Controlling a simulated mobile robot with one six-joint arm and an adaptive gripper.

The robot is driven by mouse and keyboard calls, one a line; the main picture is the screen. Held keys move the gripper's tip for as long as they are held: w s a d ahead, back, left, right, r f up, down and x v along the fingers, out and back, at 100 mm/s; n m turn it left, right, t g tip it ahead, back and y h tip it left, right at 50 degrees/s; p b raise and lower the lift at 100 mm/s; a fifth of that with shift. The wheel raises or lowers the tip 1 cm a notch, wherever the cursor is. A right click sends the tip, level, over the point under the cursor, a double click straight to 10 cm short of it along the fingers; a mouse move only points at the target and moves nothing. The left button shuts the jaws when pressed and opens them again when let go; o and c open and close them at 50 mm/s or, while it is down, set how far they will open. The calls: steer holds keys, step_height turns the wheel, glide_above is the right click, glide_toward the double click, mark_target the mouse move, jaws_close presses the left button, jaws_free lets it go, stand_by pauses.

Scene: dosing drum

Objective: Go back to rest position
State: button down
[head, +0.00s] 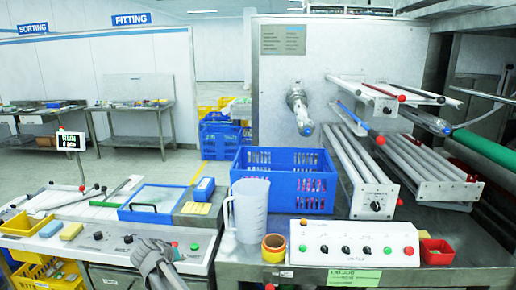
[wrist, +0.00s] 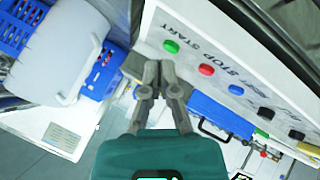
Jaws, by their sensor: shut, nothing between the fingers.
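My gripper (head: 150,246) is at the lower left of the head view, above the front of the left bench and its control panel. It is shut and empty. In the wrist view its fingers (wrist: 157,72) are together, in front of a white panel (wrist: 190,22) with a green button (wrist: 171,46), a red button (wrist: 206,69) and dark knobs. I cannot tell whether the fingertips touch the panel.
A clear jug (head: 247,211) stands right of my gripper, with a blue crate (head: 285,205) behind it. A yellow-and-red cup (head: 274,248) and a white control box (head: 353,257) are further right. A blue-framed lid (head: 152,214) lies behind my gripper.

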steer(key=s+d+f+m+g+p, duration=0.1)
steer(key=s+d+g, duration=0.1)
steer(key=d, duration=1)
steer(key=s+d+f+m+g, duration=0.1)
steer(key=s+d+f+g, duration=0.15)
steer(key=d, duration=1.05)
steer(key=s+d+m+g+y, duration=0.1)
steer(key=s+d+g, duration=0.1)
steer(key=s+d, duration=0.4)
steer(key=s+d+m+g+y+p, duration=0.1)
steer(key=s+d, duration=0.5)
steer(key=d, duration=0.6)
steer(key=shift+s+d+r+g+y, duration=0.2)
steer(key=shift+g+y, duration=0.25)
steer(key=shift+y, duration=0.35)
